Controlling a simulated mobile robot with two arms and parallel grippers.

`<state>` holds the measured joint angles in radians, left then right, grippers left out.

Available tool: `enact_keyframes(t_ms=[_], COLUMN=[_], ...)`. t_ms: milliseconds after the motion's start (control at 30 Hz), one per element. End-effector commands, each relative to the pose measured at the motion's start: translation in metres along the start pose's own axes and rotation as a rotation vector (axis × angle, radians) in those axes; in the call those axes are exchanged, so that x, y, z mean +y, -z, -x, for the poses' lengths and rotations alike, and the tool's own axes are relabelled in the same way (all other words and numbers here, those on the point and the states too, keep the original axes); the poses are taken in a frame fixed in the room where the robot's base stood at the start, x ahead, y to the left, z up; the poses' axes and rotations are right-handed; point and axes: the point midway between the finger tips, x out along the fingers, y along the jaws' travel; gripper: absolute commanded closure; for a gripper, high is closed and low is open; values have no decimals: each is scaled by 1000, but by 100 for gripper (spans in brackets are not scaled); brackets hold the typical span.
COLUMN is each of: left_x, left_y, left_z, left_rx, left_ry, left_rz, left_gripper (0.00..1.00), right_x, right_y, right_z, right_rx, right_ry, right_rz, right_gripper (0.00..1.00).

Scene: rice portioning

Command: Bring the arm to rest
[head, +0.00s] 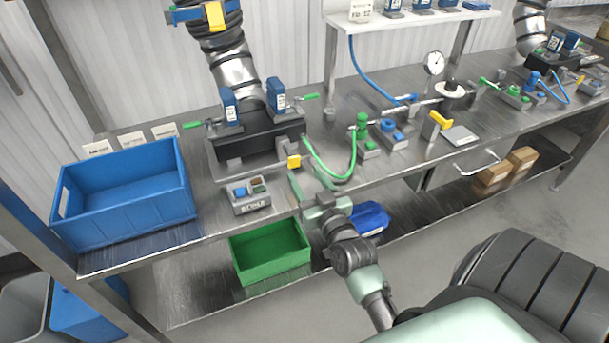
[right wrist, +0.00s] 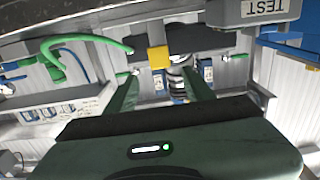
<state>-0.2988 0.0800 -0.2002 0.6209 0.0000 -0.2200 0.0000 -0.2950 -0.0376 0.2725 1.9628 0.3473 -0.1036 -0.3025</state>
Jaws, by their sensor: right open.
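My right arm reaches in from the lower right in the head view. Its pale green gripper (head: 308,176) is at the bench's front edge, fingers pointing toward the bench. In the right wrist view the two fingers (right wrist: 161,72) are apart, with nothing held between them. A yellow block (head: 293,161) on the front of a dark manifold (head: 258,138) is just beyond the fingertips. The block also shows between the finger lines in the right wrist view (right wrist: 158,57). I cannot tell whether a finger touches it. My left gripper is not in view.
The metal bench (head: 200,225) carries a blue crate (head: 125,200), a small grey button box (head: 250,205), a green hose (head: 340,178) and a gauge (head: 434,63). A green bin (head: 270,262) and a blue bin (head: 370,220) are on the lower shelf. Floor in front is clear.

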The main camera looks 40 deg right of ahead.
Motion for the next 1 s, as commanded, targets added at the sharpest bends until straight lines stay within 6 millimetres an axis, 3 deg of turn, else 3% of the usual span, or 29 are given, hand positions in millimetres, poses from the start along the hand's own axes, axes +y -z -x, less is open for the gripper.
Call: enact_keyframes(t_ms=[400, 567, 667, 767, 1000], left_x=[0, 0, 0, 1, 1], left_y=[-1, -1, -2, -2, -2], left_z=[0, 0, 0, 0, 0], left_rx=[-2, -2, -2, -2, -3], left_ry=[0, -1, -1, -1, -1], left_rz=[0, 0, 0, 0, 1], left_gripper=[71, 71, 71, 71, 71], right_x=[-2, -31, -63, -88, -102], right_y=[-1, -19, -45, -72, -104], right_z=[0, 13, 41, 83, 166], right_rx=[-6, -139, -326, -536, -876], right_ry=[5, 97, 198, 278, 340], right_rz=[1, 23, 60, 105, 186], right_gripper=[47, 47, 47, 47, 47])
